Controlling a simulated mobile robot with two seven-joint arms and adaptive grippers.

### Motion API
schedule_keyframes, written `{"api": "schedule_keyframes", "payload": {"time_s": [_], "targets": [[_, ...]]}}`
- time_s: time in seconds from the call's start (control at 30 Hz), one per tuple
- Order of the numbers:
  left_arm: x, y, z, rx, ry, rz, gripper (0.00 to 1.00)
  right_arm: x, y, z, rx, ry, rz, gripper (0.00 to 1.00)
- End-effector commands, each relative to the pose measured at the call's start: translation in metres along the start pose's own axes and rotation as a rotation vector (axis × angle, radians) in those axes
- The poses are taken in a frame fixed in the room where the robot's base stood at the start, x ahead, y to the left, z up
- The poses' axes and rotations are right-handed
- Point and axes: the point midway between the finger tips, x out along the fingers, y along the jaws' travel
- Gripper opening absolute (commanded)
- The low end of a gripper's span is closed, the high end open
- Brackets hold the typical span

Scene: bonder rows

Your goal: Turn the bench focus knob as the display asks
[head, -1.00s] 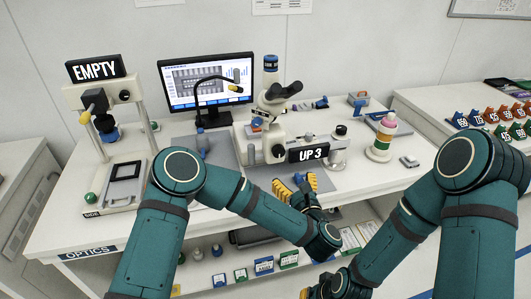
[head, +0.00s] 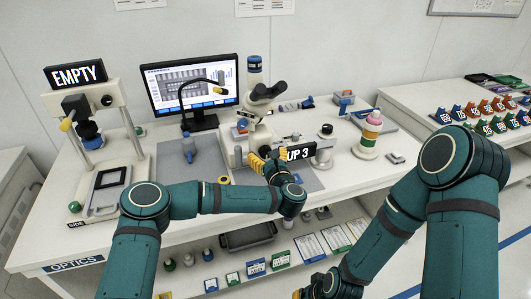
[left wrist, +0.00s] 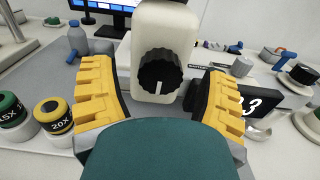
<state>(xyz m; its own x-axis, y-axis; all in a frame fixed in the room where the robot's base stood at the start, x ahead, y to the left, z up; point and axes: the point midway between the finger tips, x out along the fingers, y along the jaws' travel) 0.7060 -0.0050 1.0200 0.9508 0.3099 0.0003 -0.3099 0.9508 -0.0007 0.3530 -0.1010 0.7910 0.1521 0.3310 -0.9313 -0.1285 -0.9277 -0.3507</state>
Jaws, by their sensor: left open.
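The bench microscope (head: 258,105) stands on the bench, and its display (head: 299,152) reads "UP 3". In the left wrist view, the black ribbed focus knob (left wrist: 160,71) faces the camera on the white microscope body, with a white mark at its lower middle. My left gripper (head: 266,158) is at the microscope's front; its yellow-padded fingers (left wrist: 159,98) are spread to the left and right of the knob, with a gap on each side. The display is partly hidden behind the right finger in the wrist view.
A monitor (head: 190,91) stands behind, left of the microscope. A stand with an "EMPTY" sign (head: 76,74) is at the left. Objective jars (left wrist: 53,115) sit left of the left gripper. A striped stack (head: 369,135) stands at the right.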

Motion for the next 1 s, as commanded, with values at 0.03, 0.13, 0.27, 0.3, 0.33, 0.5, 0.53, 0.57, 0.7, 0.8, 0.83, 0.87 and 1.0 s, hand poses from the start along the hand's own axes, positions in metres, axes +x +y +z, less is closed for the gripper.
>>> {"api": "schedule_keyframes", "payload": {"time_s": [0.03, 0.13, 0.27, 0.3, 0.33, 0.5, 0.53, 0.57, 0.7, 0.8, 0.83, 0.87, 1.0], "targets": [[0.0052, 0.0003, -0.0001, 0.000, -0.001, 0.002, 0.75, 0.0001, 0.0000, 0.0000, 0.000, 0.000, 0.000, 0.00], [0.0112, 0.0000, -0.0003, 0.000, 0.000, 0.000, 0.75, 0.0001, 0.0001, 0.0000, 0.000, 0.000, 0.000, 0.00], [0.0144, 0.0001, -0.0003, 0.000, 0.000, 0.000, 0.75, 0.0001, 0.0001, 0.0000, 0.000, 0.000, 0.000, 0.00], [0.0146, 0.0001, -0.0003, 0.001, 0.000, 0.000, 0.75, 0.0001, 0.0001, 0.0000, 0.000, 0.000, 0.000, 0.00], [0.0146, 0.0000, -0.0003, 0.001, 0.000, 0.000, 0.75, 0.0001, 0.0001, 0.0000, 0.000, 0.000, 0.000, 0.00], [0.0143, 0.0000, -0.0003, 0.000, 0.000, 0.000, 0.68, 0.0001, 0.0001, 0.0000, 0.000, 0.000, 0.000, 0.00], [0.0142, 0.0000, -0.0003, 0.000, 0.000, 0.000, 0.58, 0.0001, 0.0001, 0.0000, 0.000, 0.000, 0.000, 0.00], [0.0142, 0.0000, -0.0003, 0.000, 0.000, 0.000, 0.47, 0.0001, 0.0001, 0.0000, 0.000, 0.000, 0.000, 0.00], [0.0141, 0.0000, -0.0003, 0.000, 0.000, 0.000, 0.05, 0.0002, 0.0001, 0.0000, 0.000, 0.000, 0.000, 0.00], [0.0141, 0.0000, -0.0004, 0.001, 0.000, 0.000, 0.05, 0.0002, 0.0001, 0.0000, 0.000, 0.000, 0.000, 0.00], [0.0141, 0.0000, -0.0004, 0.002, 0.000, 0.000, 0.05, 0.0002, 0.0001, 0.0000, 0.000, 0.000, 0.000, 0.00], [0.0141, 0.0000, -0.0003, 0.003, 0.000, 0.000, 0.05, 0.0003, 0.0001, 0.0001, 0.000, 0.000, 0.000, 0.00], [0.0141, -0.0001, -0.0003, 0.026, -0.001, -0.001, 0.04, 0.0009, 0.0003, 0.0003, 0.000, 0.000, 0.000, 0.00]]}}
